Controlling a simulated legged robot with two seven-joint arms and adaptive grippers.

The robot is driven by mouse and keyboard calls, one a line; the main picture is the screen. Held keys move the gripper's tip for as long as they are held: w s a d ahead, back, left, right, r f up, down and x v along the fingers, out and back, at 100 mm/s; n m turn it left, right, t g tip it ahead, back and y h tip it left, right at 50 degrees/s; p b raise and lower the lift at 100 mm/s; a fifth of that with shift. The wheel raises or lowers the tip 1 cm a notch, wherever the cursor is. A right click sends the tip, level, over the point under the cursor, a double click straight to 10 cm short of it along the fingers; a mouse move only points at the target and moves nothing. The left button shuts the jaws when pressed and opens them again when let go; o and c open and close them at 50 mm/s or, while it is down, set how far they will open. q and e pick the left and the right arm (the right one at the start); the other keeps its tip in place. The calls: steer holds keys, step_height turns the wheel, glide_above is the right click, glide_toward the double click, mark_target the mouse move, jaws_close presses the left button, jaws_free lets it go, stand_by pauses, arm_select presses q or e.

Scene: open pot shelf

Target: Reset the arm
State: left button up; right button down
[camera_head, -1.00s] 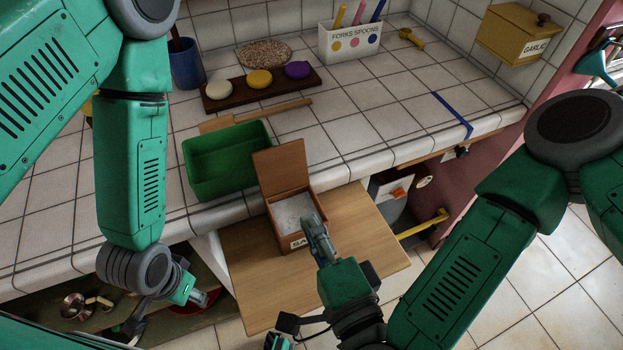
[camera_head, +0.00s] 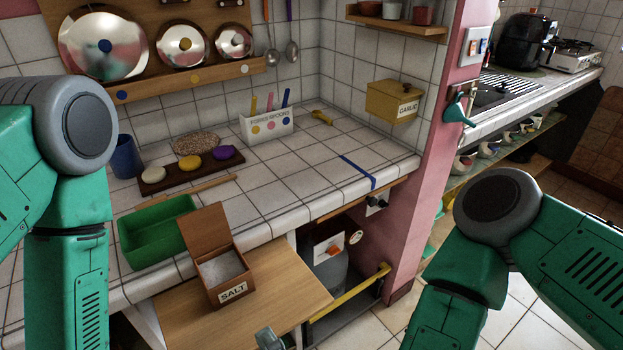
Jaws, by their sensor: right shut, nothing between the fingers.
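My right gripper (camera_head: 269,338) shows only at its tip, at the bottom edge in front of the pull-out wooden board. It is shut and empty, apart from the salt box. My right arm (camera_head: 490,240) comes in at the right, and its wrist is below the picture. My left arm (camera_head: 66,250) hangs down at the left edge; its gripper is out of view. The wooden salt box (camera_head: 222,271) stands on the wooden board (camera_head: 275,287) with its lid raised and white salt inside.
A green bin (camera_head: 145,245) stands left of the salt box on the tiled counter (camera_head: 290,175). A yellow garlic box (camera_head: 393,101) hangs on the wall.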

steer(key=s+d+f+n+g+h+b, duration=0.15)
steer(key=d+f+n+g, duration=0.35)
steer(key=f, duration=0.5)
steer(key=s+d+f+n+g+h+b, duration=0.1)
steer(key=s+d+f+n+g+b, duration=0.2)
steer(key=d+f, duration=0.5)
arm_select(q)
step_height(320, 180, down, 6)
steer(key=b, duration=0.1)
steer(key=shift+s+b, duration=0.2)
steer(key=shift+b, duration=0.1)
arm_select(e)
steer(key=s+d+f+n+g+h, duration=0.1)
steer(key=d+f+g+h, duration=0.1)
steer(key=d, duration=0.5)
steer(key=s+d+f+n+g+h, duration=0.1)
steer(key=s+d+f+g+h, duration=0.1)
steer(key=d, duration=0.5)
steer(key=s+d+f+n+g+h, duration=0.1)
steer(key=s+d+f+h, duration=0.1)
steer(key=d, duration=0.5)
step_height(320, 180, down, 2)
steer(key=shift+s+f+n+g+h, duration=0.1)
steer(key=shift+s+n+g+h, duration=0.25)
steer(key=shift+h, duration=0.3)
